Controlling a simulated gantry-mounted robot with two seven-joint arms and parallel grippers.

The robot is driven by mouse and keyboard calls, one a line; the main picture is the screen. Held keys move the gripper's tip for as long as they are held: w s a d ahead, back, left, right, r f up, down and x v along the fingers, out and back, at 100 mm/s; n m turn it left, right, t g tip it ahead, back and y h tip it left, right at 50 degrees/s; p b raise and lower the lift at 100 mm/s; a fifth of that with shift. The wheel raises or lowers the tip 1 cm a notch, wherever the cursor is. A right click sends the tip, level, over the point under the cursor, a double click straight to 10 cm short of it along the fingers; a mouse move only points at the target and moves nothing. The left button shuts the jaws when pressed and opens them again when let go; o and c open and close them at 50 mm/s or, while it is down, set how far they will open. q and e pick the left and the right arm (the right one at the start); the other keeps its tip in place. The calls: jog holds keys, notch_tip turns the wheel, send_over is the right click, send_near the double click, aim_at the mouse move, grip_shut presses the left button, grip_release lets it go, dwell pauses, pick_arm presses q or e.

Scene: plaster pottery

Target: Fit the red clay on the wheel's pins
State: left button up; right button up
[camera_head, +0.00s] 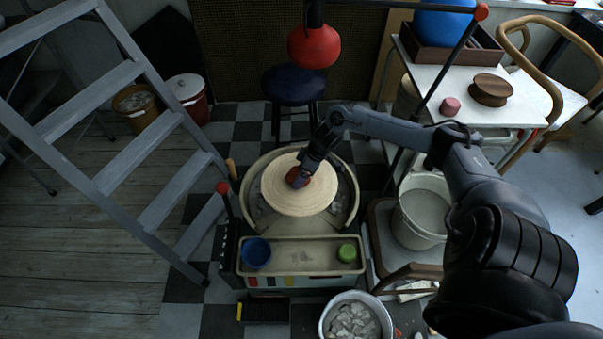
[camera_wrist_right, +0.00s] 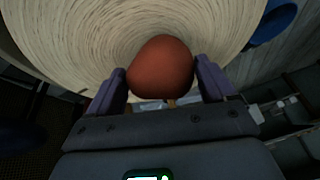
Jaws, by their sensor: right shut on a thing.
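The red clay (camera_head: 322,178) is a rounded lump over the pale disc of the pottery wheel (camera_head: 285,202) in the head view. It also shows in the right wrist view (camera_wrist_right: 160,66) against the ringed wheel disc (camera_wrist_right: 70,40). My right gripper (camera_head: 302,178) reaches over the wheel from the right. Its two purple fingers, clear in the wrist view (camera_wrist_right: 161,80), are shut on the clay, one on each side. I cannot tell whether the clay touches the disc. No pins are visible. My left gripper is not in view.
A blue cup (camera_head: 256,253) and a green pot (camera_head: 347,252) sit on the wheel's front tray (camera_head: 300,258). A grey ladder (camera_head: 120,70) stands at left. A white bucket (camera_head: 422,212) stands at right, and a bowl of pale pieces (camera_head: 356,318) in front.

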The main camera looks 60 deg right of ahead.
jog(key=shift+w+f, duration=0.1)
jog(key=shift+f, duration=0.3)
dwell(0.4)
jog(key=shift+f, duration=0.5)
dwell(0.4)
